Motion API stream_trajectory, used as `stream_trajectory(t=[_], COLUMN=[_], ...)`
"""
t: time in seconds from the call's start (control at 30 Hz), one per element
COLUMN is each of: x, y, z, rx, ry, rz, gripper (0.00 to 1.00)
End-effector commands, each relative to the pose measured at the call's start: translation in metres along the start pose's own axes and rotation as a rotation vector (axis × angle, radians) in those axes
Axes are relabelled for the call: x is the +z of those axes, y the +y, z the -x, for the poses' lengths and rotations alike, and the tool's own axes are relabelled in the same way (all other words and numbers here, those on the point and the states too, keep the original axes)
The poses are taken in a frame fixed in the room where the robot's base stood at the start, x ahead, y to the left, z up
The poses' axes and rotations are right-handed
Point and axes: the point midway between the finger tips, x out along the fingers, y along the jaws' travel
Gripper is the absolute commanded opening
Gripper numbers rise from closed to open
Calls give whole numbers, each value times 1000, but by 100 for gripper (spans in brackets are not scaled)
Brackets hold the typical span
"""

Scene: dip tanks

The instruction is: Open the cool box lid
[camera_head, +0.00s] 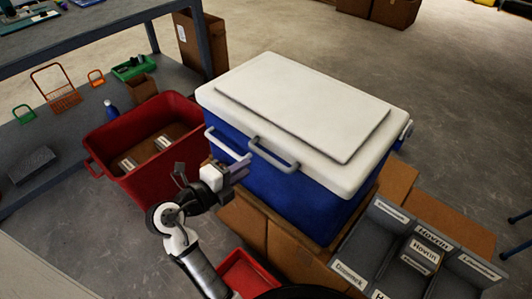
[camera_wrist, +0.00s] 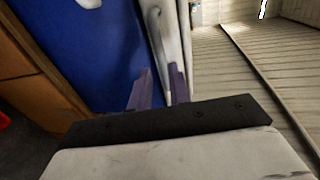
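The cool box has a blue body (camera_head: 296,185) and a white lid (camera_head: 300,105), which lies shut on top. A grey handle (camera_head: 273,158) and a white handle (camera_head: 227,147) stick out from its front, near the lid's edge. My gripper (camera_head: 242,168) is just in front of the box, below and close to these handles. In the wrist view, the two fingers of my gripper (camera_wrist: 160,82) are apart. A grey handle bar (camera_wrist: 157,45) runs down towards the gap between them. I cannot tell whether the fingers touch it.
The box stands on cardboard cartons (camera_head: 285,245). A red bin (camera_head: 150,160) stands to the left, with a smaller red tray (camera_head: 246,272) below my gripper. Grey labelled bins (camera_head: 400,250) are at the right front.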

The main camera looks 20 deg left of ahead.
Motion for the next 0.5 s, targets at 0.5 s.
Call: stream_trajectory(t=[0.5], x=[0], y=[-1], z=[-85], rx=[1], ry=[-1], rz=[1], gripper=[19])
